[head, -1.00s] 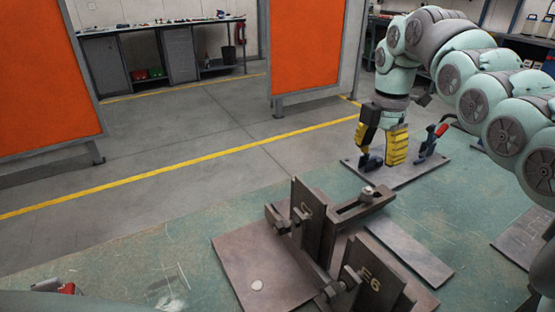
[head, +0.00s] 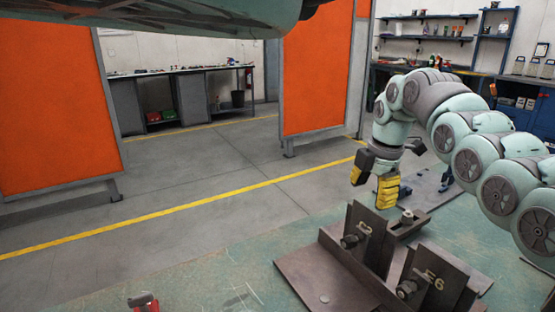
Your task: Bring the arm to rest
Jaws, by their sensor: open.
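My gripper (head: 374,182) hangs from my pale green arm (head: 470,130) at the right of the head view, pointing down. Its yellow-tipped fingers are apart, with nothing visible between them. It appears just beyond a brown steel fixture (head: 298,262) with upright plates. I cannot tell its exact height above the bench or whether it touches anything.
The fixture's plates stand below the gripper in the picture. A steel plate (head: 431,190) with a clamp lies behind the gripper. A small red item (head: 144,301) is at the bottom left. Orange screens (head: 318,70) and a workbench (head: 178,78) stand beyond open floor.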

